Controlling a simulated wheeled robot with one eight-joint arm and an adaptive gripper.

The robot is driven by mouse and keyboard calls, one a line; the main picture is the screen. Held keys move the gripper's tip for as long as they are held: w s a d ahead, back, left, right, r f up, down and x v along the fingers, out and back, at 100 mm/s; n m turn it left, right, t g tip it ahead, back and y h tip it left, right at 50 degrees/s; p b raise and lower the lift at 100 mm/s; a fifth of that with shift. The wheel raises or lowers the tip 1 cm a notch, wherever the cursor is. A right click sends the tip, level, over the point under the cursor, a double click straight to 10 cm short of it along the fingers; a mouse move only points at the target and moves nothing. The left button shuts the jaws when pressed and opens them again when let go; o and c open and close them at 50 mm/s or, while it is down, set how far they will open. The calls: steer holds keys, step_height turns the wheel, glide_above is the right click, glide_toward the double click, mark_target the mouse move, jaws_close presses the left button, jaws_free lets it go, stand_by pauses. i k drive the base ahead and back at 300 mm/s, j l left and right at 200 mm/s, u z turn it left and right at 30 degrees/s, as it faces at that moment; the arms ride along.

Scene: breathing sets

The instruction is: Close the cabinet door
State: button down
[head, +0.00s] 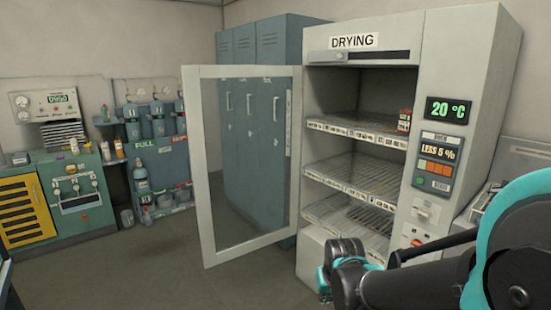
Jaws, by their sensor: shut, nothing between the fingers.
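The drying cabinet (461,75) stands at the centre right, with a "DRYING" label on top and several wire shelves inside. Its glass-paned door with a pale frame (191,160) stands wide open, swung out to the left of the opening. A vertical strip that may be its handle (288,122) shows near the frame's right side. My gripper (340,250) is shut and empty, low in front of the cabinet's lower part. It is to the right of the door and apart from it in the picture. My arm comes in from the right.
Blue-green lockers (250,45) stand behind the door and show through its pane. A green workbench (75,205) and a rack of bottles (155,140) are at the left. The floor (150,270) left and front of the door is clear. A grey unit (525,150) stands at the right.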

mark_target(191, 75)
steer(key=i+j+u, duration=0.1)
steer(key=u, duration=0.35)
steer(key=i+j+u, duration=0.1)
steer(key=u, duration=0.3)
steer(key=i+u, duration=0.2)
steer(key=u, duration=0.25)
steer(key=i, duration=3.75)
steer(key=i+j+z, duration=0.1)
steer(key=i+z, duration=0.35)
steer(key=i+j+z, duration=0.3)
steer(key=i+z, duration=0.15)
steer(key=z, duration=3.25)
